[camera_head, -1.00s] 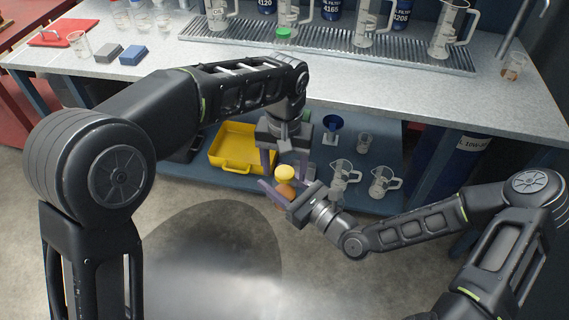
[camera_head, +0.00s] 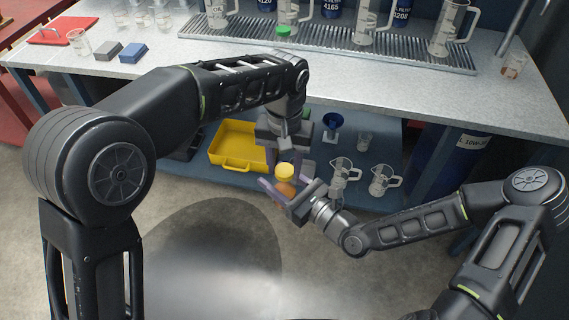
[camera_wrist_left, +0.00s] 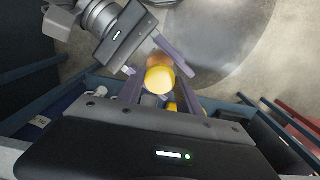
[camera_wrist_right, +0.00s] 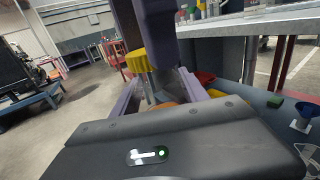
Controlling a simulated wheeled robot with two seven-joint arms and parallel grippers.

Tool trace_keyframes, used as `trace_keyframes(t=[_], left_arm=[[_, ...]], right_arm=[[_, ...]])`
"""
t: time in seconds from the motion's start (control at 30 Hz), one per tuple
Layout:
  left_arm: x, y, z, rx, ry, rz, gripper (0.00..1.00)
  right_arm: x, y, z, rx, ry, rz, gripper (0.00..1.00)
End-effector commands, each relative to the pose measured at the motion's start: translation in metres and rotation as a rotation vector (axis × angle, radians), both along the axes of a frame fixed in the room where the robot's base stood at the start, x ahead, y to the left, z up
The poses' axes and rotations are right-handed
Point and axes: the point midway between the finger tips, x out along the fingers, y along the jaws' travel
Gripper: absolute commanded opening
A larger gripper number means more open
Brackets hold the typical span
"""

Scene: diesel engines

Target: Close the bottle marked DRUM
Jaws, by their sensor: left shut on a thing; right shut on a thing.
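A brown-orange bottle (camera_head: 284,188) is held in front of the bench by my right gripper (camera_head: 278,196), which is shut on it. Its orange body shows partly in the right wrist view (camera_wrist_right: 165,105); no marking is readable. A yellow cap (camera_head: 285,170) is directly above the bottle and shows in the left wrist view (camera_wrist_left: 159,79) and right wrist view (camera_wrist_right: 137,61). My left gripper (camera_head: 284,165) comes from above, shut on the yellow cap, with its fingers on either side. I cannot tell whether the cap touches the bottle's neck.
A yellow tray (camera_head: 237,164) sits on the blue lower shelf, with clear measuring jugs (camera_head: 382,181) and a blue funnel (camera_head: 333,123) to its right. The floor in front is free.

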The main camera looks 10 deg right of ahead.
Motion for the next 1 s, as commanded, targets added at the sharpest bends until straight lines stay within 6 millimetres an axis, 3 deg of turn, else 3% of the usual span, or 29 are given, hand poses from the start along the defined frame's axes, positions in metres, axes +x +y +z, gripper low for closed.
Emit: trace_keyframes(t=[0.17, 0.2, 0.47, 0.77, 1.0], left_arm=[[0.000, 0.000, 0.000, 0.000, 0.000, -0.002, 0.00], [0.000, 0.000, 0.000, 0.000, 0.000, -0.002, 0.45], [0.000, 0.000, 0.000, 0.000, 0.000, -0.002, 0.66], [0.000, 0.000, 0.001, 0.000, 0.000, -0.002, 0.67], [0.001, -0.001, 0.023, -0.002, -0.003, -0.002, 0.67]], right_arm=[[0.000, 0.000, 0.000, 0.001, -0.001, 0.000, 0.00], [0.000, 0.000, 0.000, 0.001, -0.001, 0.000, 0.00], [0.000, 0.000, 0.000, 0.001, -0.001, 0.000, 0.00], [0.000, 0.000, 0.001, 0.001, -0.001, 0.000, 0.00], [0.000, 0.000, 0.001, 0.001, -0.001, 0.000, 0.00]])
